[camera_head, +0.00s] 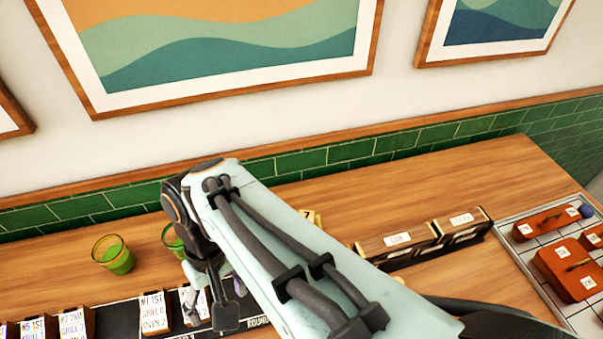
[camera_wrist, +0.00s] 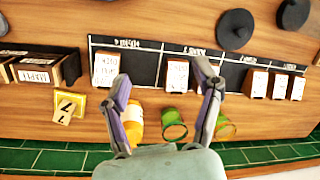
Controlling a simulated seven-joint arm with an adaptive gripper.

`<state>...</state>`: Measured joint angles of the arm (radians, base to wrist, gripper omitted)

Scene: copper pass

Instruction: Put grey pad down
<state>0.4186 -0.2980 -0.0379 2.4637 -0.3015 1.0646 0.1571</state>
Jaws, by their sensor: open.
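Two dark grey round pads lie on the wooden counter at the top right of the wrist view: one with a raised knob (camera_wrist: 235,28), and another (camera_wrist: 292,13) cut by the frame edge. I cannot tell which is the task's grey pad. My gripper (camera_wrist: 163,72) is open and empty, its fingers spread wide above the black labelled board (camera_wrist: 143,62). A white-faced ticket block (camera_wrist: 177,75) shows between the fingertips, apart from them. Both pads are away from the fingers. In the head view my arm hides much of the gripper, and neither pad shows.
More ticket blocks stand on the board (camera_head: 75,322). Green glasses (camera_head: 113,254) and an orange bottle (camera_wrist: 134,122) stand near the tiled wall. A yellow number stand (camera_wrist: 67,107) and wooden labelled boxes (camera_head: 398,241) are beside them. A tray (camera_head: 511,222) holds red packs.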

